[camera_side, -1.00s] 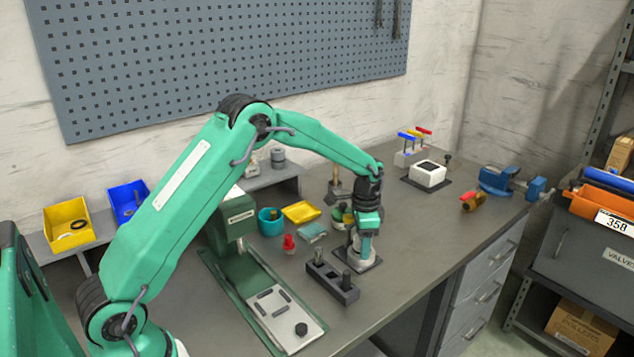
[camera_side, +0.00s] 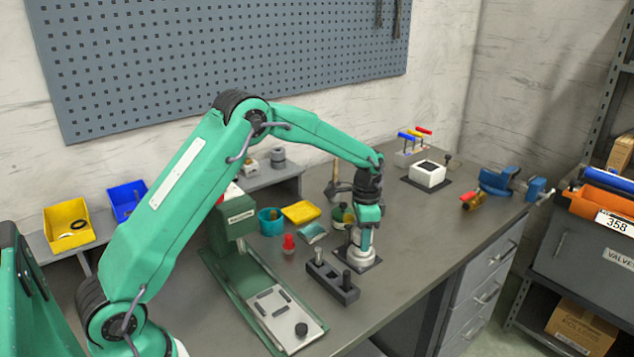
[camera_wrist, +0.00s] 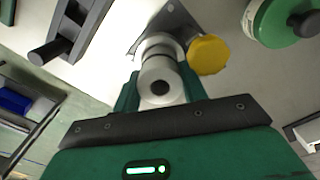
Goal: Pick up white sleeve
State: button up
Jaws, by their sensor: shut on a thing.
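The white sleeve (camera_wrist: 158,70) is a short white cylinder with a dark round hole in its end. In the wrist view it sits between the two green fingers of my gripper (camera_wrist: 160,89), which are shut on it. In the side view my gripper (camera_side: 365,236) points down over a white fixture (camera_side: 358,257) on a dark plate, and the sleeve shows only as a small pale patch between the fingers. A yellow knob (camera_wrist: 208,54) is beside the sleeve. I cannot tell whether the sleeve is clear of the fixture beneath it.
A green press (camera_side: 238,222), red piece (camera_side: 289,243) and yellow tray (camera_side: 300,212) are further left. Bench to the right is mostly free.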

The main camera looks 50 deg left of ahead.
jog(key=r, duration=0.2)
jog(key=shift+d+r, duration=0.3)
jog(key=shift+r, duration=0.05)
jog(key=s+d+r, duration=0.5)
jog(key=d+r, duration=0.1)
jog(key=d, duration=0.3)
jog(key=shift+s+d+r, duration=0.2)
jog(key=shift+d, duration=0.2)
notch_tip(320, 180, up, 5)
jog(key=w+a, duration=0.3)
jog(key=a, duration=0.6)
jog(key=w+a, duration=0.2)
jog(key=a, duration=1.5)
jog(key=f, duration=0.5)
jog(key=shift+s+d+f, duration=0.1)
jog(key=shift+d+f, duration=0.2)
jog(key=shift+d, duration=0.05)
